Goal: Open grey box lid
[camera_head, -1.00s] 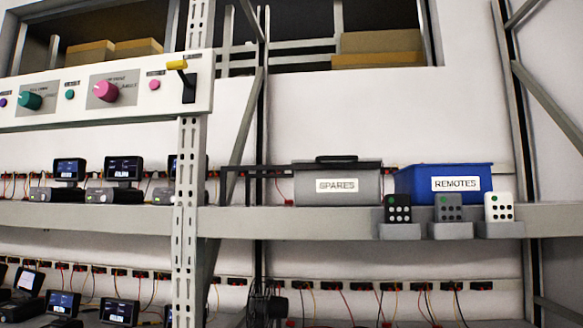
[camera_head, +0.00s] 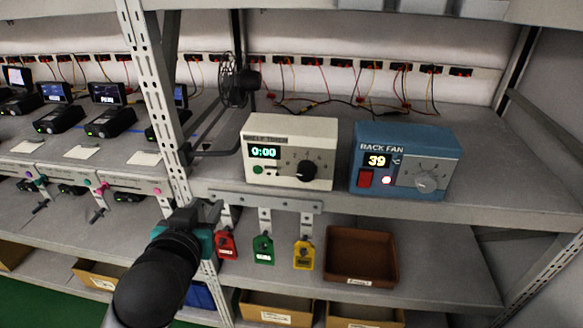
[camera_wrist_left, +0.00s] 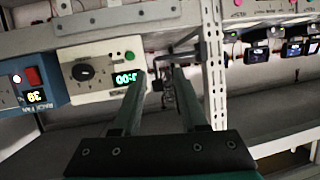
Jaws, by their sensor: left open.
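The grey box with its lid is in neither of my current views. My left gripper (camera_head: 208,214) is low in the head view, in front of the rack post, close to the hook rail under the shelf edge. In the left wrist view its two fingers (camera_wrist_left: 158,82) stand apart, open, with nothing between them. My right gripper is not in view.
A cream shelf timer (camera_head: 291,152) and a blue rack fan box (camera_head: 400,162) stand on the shelf. Red (camera_head: 226,245), green (camera_head: 263,250) and yellow (camera_head: 303,255) tags hang below. A brown tray (camera_head: 361,280) sits lower. The perforated post (camera_head: 155,95) is near my arm.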

